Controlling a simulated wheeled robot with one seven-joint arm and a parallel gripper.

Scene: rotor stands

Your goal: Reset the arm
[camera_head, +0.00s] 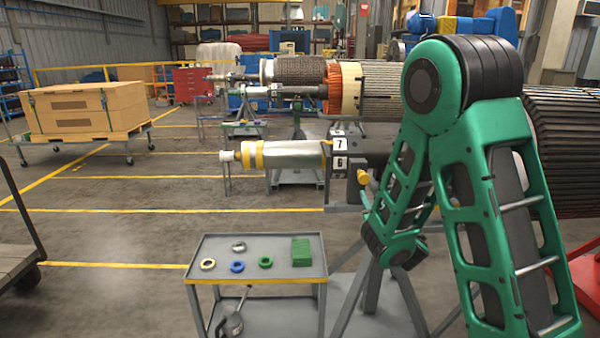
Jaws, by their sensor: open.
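My green and black arm (490,190) fills the right side of the head view, folded at a large elbow joint. Its forearm slopes down behind the near link to a dark wrist joint (395,250). That wrist is right of the grey cart's top and in front of the stand legs. No gripper fingers can be made out, so I cannot see what is between them.
Large rotors (385,92) on stands span the right. A crate (72,108) stands on a left trolley. Floor between is clear.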

